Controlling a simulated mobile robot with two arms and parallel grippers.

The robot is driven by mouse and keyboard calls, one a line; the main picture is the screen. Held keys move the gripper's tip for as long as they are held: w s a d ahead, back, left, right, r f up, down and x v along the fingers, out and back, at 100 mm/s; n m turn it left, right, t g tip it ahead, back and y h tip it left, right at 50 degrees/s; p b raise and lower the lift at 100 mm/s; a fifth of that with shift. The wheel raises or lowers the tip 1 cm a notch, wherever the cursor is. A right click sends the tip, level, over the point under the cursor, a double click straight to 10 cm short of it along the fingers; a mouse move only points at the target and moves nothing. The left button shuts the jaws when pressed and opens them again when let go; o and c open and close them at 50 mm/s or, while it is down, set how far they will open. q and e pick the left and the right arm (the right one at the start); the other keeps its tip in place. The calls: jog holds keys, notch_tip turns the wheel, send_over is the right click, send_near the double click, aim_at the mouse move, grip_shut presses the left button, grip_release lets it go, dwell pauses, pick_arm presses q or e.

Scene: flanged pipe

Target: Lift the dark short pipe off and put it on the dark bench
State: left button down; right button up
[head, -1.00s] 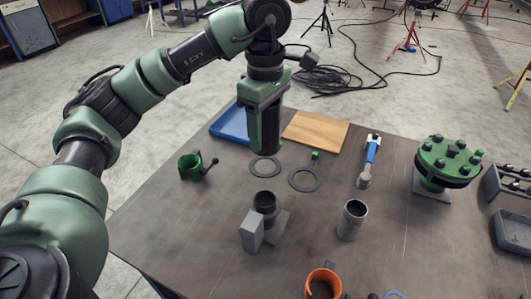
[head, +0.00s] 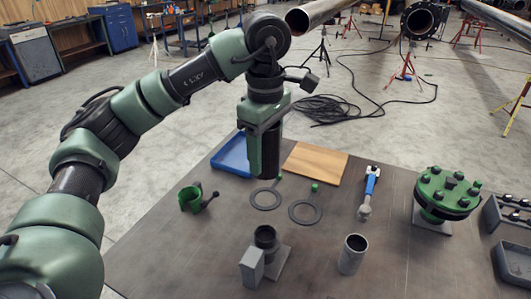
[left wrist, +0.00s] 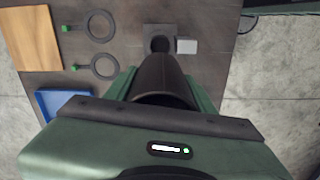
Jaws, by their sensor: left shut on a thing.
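My left gripper (head: 265,172) is shut on the dark short pipe (head: 270,150) and holds it upright in the air above the bench. The pipe also shows in the left wrist view (left wrist: 163,75), between the green fingers. The dark bench (head: 170,255) spreads below. A dark pipe stub (head: 266,238) stands on a grey base with a grey block beside it, nearer the camera and below the held pipe, apart from it. My right gripper is not in view.
A green clamp (head: 190,200) sits left. The front left bench is clear.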

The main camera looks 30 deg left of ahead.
aim_at(265, 140)
pick_arm(q)
jog(key=shift+r+p, duration=1.4)
jog(key=shift+r, duration=0.35)
jog(key=shift+f, duration=0.15)
